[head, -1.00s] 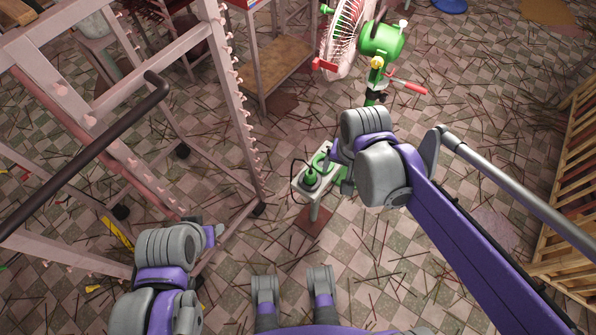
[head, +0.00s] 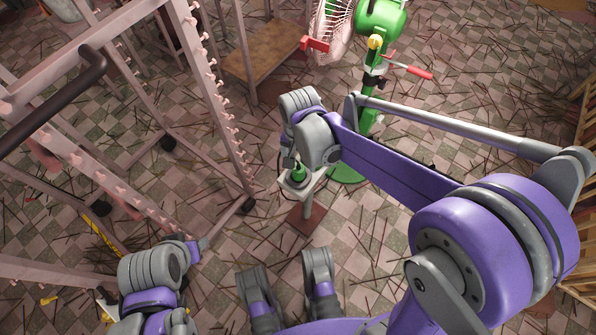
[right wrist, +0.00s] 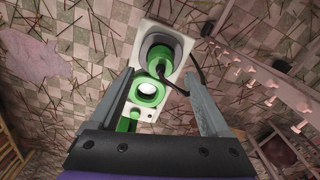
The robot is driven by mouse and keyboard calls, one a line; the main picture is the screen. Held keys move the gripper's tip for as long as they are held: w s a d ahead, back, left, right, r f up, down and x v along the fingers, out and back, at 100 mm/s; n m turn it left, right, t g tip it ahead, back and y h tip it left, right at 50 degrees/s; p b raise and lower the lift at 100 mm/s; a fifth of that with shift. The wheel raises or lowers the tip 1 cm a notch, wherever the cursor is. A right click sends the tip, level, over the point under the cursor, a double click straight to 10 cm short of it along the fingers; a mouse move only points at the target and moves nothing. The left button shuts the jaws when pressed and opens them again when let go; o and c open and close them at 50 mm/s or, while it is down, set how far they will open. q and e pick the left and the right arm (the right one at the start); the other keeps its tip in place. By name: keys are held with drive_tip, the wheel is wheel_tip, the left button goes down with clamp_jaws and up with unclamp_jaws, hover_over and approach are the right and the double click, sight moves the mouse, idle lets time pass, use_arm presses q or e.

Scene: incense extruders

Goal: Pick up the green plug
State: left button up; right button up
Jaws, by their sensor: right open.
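The green plug (right wrist: 158,62) sits upright on a small white stand (right wrist: 178,37) in the right wrist view, with a black cable leaving it. A green ring with a white centre (right wrist: 148,93) is on the same stand, nearer the gripper. My right gripper (right wrist: 160,76) is open and empty, its fingers apart on either side of the plug and ring; I cannot tell how far above. In the head view the plug (head: 298,173) shows just below my right wrist, which hides part of the stand (head: 301,187). My left gripper (head: 199,245) is low at the left; its jaws are unclear.
A green fan (head: 383,18) with a red handle stands behind the white stand. A pale rack with pegs (head: 215,95) stands at the left. Wooden slats (head: 583,140) are at the right edge. Thin sticks litter the tiled floor, which is otherwise open at the front.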

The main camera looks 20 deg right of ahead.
sight(299, 167)
wheel_tip(299, 167, down, 5)
drive_tip(key=shift+f+b, duration=0.1)
drive_tip(key=shift+b, duration=0.9)
clamp_jaws()
